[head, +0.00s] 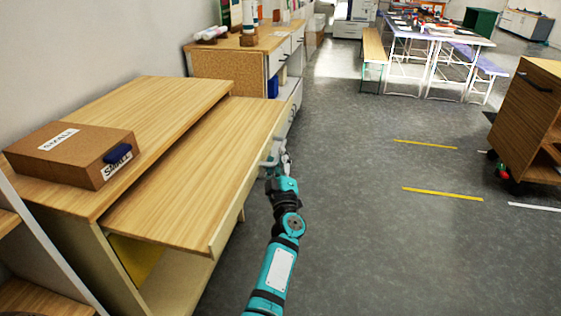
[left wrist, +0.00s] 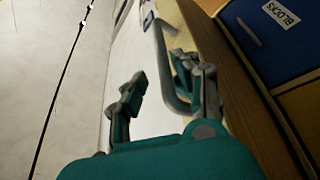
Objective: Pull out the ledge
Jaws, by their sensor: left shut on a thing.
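The ledge (head: 200,165) is a light wooden board pulled partway out from under the top of a wooden desk (head: 160,92). A pale curved handle (head: 268,157) sits on its front edge. My left gripper (head: 277,163) is at that handle and shut on it. In the left wrist view the grey handle bar (left wrist: 168,70) runs at the fingers of the left gripper (left wrist: 160,95), close to the right-hand finger. The exact contact is partly hidden. My right gripper is in neither view.
A brown box labelled SMALL (head: 70,152) lies on the desk top. A second cabinet (head: 228,68) stands behind. A wooden cart (head: 528,120) is at the right. The grey floor (head: 370,230) between is clear. A dark blue bin labelled BLOCKS (left wrist: 265,40) shows in the left wrist view.

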